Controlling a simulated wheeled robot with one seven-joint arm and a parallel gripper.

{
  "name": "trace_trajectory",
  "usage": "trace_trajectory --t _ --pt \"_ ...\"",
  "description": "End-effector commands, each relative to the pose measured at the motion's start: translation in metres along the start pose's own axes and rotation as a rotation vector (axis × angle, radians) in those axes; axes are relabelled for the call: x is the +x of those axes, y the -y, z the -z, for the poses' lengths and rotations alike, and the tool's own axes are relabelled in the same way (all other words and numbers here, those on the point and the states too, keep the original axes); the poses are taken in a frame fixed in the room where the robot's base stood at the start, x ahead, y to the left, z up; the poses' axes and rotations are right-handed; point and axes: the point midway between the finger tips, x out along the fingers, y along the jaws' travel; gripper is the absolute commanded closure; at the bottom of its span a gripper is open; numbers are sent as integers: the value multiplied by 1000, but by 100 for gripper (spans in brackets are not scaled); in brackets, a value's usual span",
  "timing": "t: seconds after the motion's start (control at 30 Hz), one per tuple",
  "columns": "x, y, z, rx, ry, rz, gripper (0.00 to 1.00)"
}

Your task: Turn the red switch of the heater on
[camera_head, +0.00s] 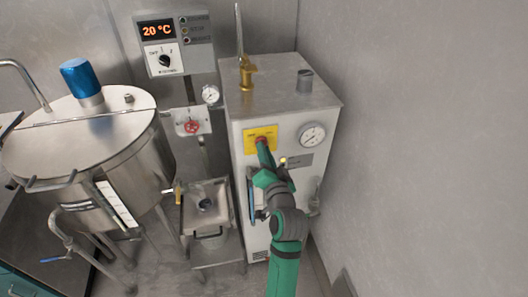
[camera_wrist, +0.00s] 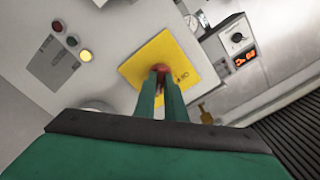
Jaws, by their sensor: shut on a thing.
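The heater (camera_head: 285,100) is a tall grey-white metal cabinet standing right of centre in the head view. A yellow plate (camera_head: 252,134) is on the upper left of its front, and the plate also shows in the wrist view (camera_wrist: 150,53). The red switch (camera_wrist: 160,68) sits on this plate. My gripper (camera_head: 263,148) reaches up to the plate from below. In the wrist view my two green fingers (camera_wrist: 160,82) are closed around the red switch, with the tips at the plate. The fingers hide most of the switch, so I cannot tell its setting.
A pressure gauge (camera_head: 312,135) is on the heater front, right of the plate. A lit yellow lamp (camera_wrist: 85,56) is on the panel. A control box (camera_head: 175,42) reads 20 °C. A steel tank (camera_head: 85,145) stands at left. A bare wall is close on the right.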

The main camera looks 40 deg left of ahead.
Motion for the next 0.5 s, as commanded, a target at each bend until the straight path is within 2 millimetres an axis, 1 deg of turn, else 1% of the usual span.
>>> trace_trajectory --t 0.33,0.37,0.4,0.43,0.5 --pt "0 0 -2 5 3 -1 100" --pt "0 0 -2 5 3 -1 85" --pt "0 0 -2 5 3 -1 76" --pt "0 0 -2 5 3 0 71" --pt "0 0 -1 4 3 0 71"
